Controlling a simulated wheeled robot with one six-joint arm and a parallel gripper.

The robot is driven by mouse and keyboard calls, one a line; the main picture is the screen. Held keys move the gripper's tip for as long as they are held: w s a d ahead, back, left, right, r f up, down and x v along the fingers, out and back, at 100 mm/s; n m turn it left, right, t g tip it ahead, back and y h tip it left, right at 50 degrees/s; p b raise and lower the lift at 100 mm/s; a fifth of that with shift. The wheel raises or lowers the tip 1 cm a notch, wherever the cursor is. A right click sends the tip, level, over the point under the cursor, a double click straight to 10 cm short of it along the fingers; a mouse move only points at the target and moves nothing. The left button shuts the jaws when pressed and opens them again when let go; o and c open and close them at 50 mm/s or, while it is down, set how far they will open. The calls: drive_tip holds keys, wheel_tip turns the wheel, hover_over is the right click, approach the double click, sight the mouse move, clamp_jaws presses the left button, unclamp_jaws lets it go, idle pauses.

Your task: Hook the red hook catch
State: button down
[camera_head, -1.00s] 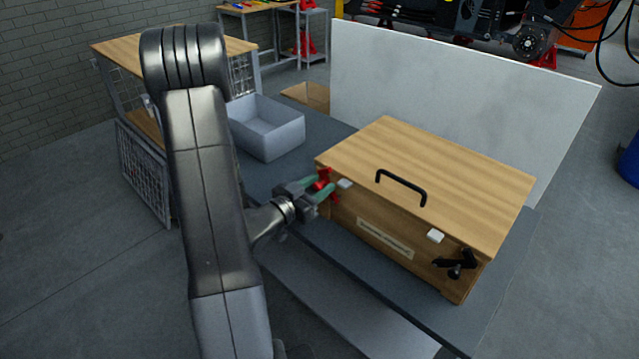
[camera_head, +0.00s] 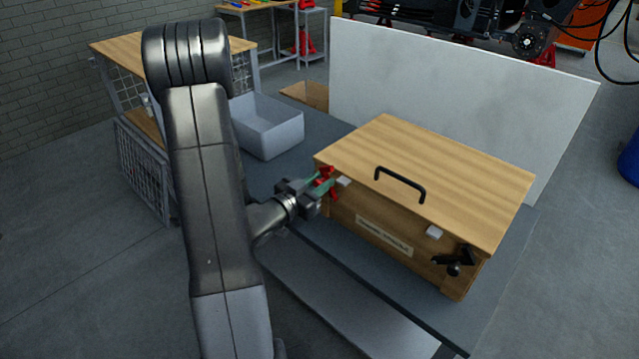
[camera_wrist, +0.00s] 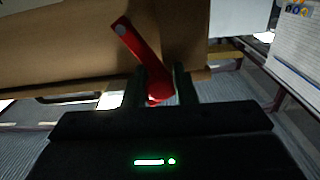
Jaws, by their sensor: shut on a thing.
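The red hook catch (camera_head: 326,177) is on the left end of the front of a wooden box (camera_head: 380,232). In the wrist view the red catch (camera_wrist: 144,55) is a slanted red bar with a pale round spot at its far end. My gripper (camera_head: 322,183) is shut on the red catch; in the wrist view its two dark fingers (camera_wrist: 159,88) stand on either side of the bar's near end. A small white block (camera_head: 344,182) sits beside the catch on the box's upper front edge. The fingers partly hide the catch.
The box's lid is down, with a black handle (camera_head: 400,184) on it. A black catch (camera_head: 455,262) and a second white block (camera_head: 434,232) are at the right. A grey bin (camera_head: 268,128) stands behind left on the dark table (camera_head: 345,262). A white panel (camera_head: 455,105) stands behind.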

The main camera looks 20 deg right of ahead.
drive_tip(key=m+b, duration=0.1)
drive_tip(key=b, duration=0.1)
drive_tip(key=s+m+b, duration=0.1)
drive_tip(key=m+b, duration=0.1)
drive_tip(key=shift+d, duration=0.2)
drive_tip(key=shift+s+d+r+m+b, duration=0.1)
drive_tip(key=shift+s+r+m+b, duration=0.1)
drive_tip(key=shift+r+m+b, duration=0.3)
drive_tip(key=shift+f, duration=0.1)
drive_tip(key=c, duration=1.6)
unclamp_jaws()
drive_tip(key=o, duration=0.3)
drive_tip(key=shift+w, duration=0.2)
drive_tip(key=shift+s, duration=0.1)
drive_tip(key=shift+a, duration=0.2)
drive_tip(key=v, duration=1.3)
drive_tip(key=shift+s+a, duration=0.25)
drive_tip(key=shift+a, duration=0.05)
